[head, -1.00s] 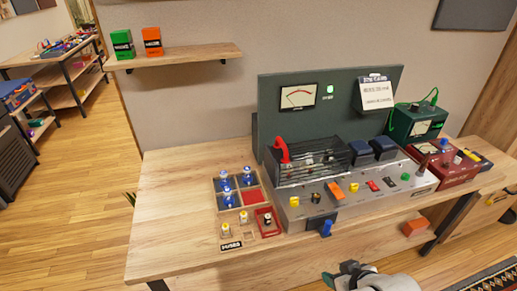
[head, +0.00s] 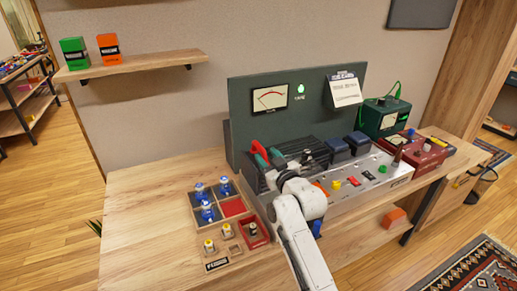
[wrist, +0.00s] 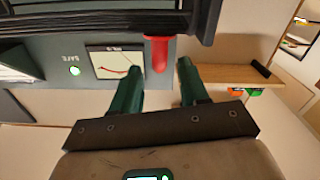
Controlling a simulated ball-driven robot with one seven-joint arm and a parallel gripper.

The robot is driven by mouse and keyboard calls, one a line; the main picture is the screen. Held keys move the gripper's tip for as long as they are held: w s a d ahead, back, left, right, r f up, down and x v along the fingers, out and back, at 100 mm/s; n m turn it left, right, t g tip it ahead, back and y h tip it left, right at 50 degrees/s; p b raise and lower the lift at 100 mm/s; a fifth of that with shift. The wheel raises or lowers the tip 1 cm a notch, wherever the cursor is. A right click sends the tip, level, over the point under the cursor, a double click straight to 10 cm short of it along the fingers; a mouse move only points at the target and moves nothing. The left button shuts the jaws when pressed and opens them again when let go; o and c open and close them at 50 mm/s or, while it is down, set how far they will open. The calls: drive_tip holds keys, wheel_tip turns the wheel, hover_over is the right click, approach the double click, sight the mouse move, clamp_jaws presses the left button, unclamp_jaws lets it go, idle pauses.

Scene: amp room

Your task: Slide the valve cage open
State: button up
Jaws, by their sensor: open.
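The valve cage (head: 318,146) is a dark slatted cover on the grey amp, partly hidden behind my arm in the head view. Its dark bars (wrist: 100,18) cross the top of the wrist view. A red handle (head: 260,147) stands at the cage's left end. In the wrist view the red handle (wrist: 158,52) shows in line with the gap between my green fingers. My gripper (head: 267,157) is open at the cage's left end, close to the handle; its fingertips (wrist: 160,68) look apart from it. I cannot tell whether the handle is inside the gap.
A wooden tray (head: 237,245) with blue-topped valves and smaller parts lies left of the amp. A green panel (head: 310,90) with a meter stands behind the cage. A green box (head: 383,117) and a red unit (head: 425,157) are at right. The table's left part is clear.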

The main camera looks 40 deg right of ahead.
sight(262, 150)
drive_tip(key=x, duration=0.5)
drive_tip(key=shift+w+d, duration=0.1)
drive_tip(key=shift+w, duration=0.2)
drive_tip(key=shift+c, duration=0.3)
clamp_jaws()
